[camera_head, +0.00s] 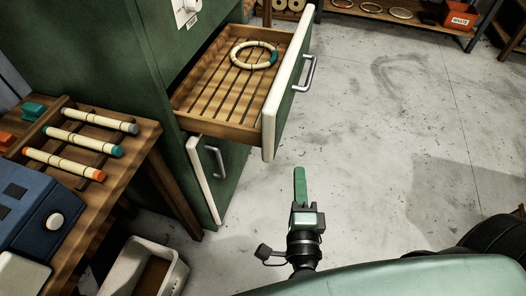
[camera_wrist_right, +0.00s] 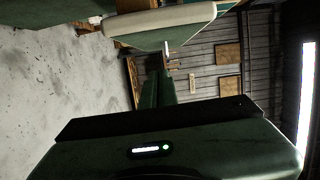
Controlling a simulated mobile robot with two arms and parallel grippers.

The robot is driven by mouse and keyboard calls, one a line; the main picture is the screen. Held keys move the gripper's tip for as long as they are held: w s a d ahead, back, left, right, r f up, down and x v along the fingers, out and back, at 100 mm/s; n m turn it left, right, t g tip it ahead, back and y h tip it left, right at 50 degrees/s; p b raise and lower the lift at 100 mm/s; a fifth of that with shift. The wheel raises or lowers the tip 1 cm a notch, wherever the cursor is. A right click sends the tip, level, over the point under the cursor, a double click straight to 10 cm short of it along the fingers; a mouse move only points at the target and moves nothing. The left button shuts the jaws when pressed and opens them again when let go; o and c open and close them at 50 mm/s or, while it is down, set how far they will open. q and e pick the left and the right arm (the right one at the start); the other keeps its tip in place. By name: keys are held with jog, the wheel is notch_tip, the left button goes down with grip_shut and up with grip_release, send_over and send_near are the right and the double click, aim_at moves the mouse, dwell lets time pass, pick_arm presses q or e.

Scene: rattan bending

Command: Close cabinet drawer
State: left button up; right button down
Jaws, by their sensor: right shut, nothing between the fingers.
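The cabinet drawer (camera_head: 290,92) is pulled out from the green cabinet (camera_head: 115,45). It has a green front with a pale edge and a metal handle (camera_head: 306,73). A rattan ring (camera_head: 236,53) with a teal section lies on its slatted bottom. My right gripper (camera_head: 299,178) is shut and empty, in front of and below the drawer front, apart from it in the head view. In the right wrist view the green fingers (camera_wrist_right: 160,88) point toward a pale-edged green panel (camera_wrist_right: 165,25), which seems to be the drawer front. My left gripper is not in view.
A lower drawer (camera_head: 212,165) of the cabinet sits under the open one. A wooden table (camera_head: 138,140) with bound rattan sticks and a blue device (camera_head: 35,210) stands at the left, with a pale bin (camera_head: 118,268) below. The concrete floor (camera_head: 390,130) at the right is clear.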

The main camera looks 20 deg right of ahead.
jog(key=w+p, duration=0.2)
jog(key=w, duration=0.9)
jog(key=shift+w+d+r, duration=0.15)
jog(key=shift+w+d, duration=0.05)
jog(key=shift+w, duration=0.05)
jog(key=shift+w, duration=0.1)
